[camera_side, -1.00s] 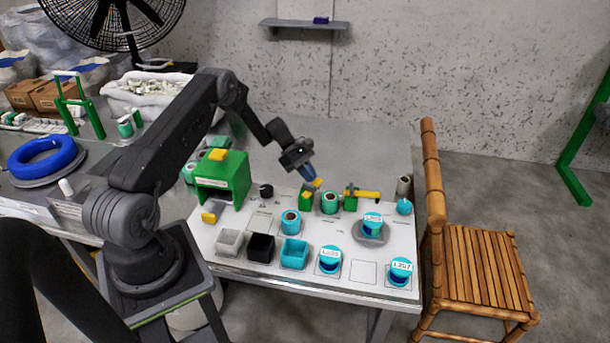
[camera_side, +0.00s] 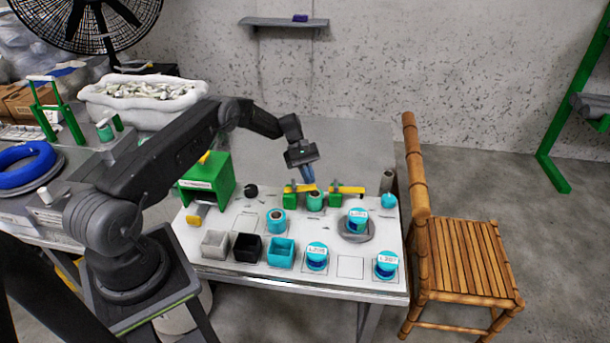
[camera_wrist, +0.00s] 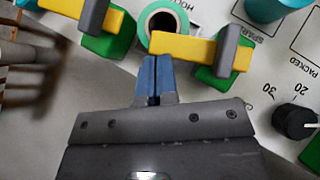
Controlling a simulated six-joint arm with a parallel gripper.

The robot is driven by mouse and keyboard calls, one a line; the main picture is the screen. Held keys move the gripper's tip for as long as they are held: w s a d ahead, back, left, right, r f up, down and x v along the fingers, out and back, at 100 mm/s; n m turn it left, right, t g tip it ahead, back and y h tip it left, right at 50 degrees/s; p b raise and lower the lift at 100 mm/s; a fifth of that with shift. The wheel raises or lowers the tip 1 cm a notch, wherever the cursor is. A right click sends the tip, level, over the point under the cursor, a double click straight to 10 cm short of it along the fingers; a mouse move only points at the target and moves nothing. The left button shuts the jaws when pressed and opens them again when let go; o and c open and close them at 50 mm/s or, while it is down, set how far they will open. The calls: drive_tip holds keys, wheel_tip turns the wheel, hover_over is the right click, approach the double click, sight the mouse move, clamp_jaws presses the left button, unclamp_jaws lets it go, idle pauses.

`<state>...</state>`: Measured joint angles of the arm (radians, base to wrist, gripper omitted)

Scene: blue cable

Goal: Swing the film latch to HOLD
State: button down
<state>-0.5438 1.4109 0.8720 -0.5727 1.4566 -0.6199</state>
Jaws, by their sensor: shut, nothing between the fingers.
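Two green latch blocks with yellow levers flank a green-rimmed spool (camera_side: 315,201). The left latch (camera_side: 290,199) has its yellow lever turned toward the spool; in the wrist view this lever (camera_wrist: 180,46) reaches across the spool's edge. The right latch (camera_side: 347,189) has its lever pointing right, away from the spool; in the wrist view it is at top left (camera_wrist: 112,22). I cannot tell from the lettering which is the film latch. My gripper (camera_wrist: 153,62) is shut and empty, its blue fingertips close beside the left lever's free end; contact is unclear.
A black dial (camera_wrist: 296,122) sits near the left latch. A green box (camera_side: 208,180) stands farther left. Labelled blue-green tubs (camera_side: 317,257) and open bins (camera_side: 281,253) line the front of the white board. A bamboo chair (camera_side: 460,262) stands right of the table.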

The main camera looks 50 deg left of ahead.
drive_tip(key=shift+d, duration=0.45)
idle(0.5)
drive_tip(key=v, duration=0.7)
drive_tip(key=shift+a+r, duration=0.15)
drive_tip(key=shift+w, duration=0.1)
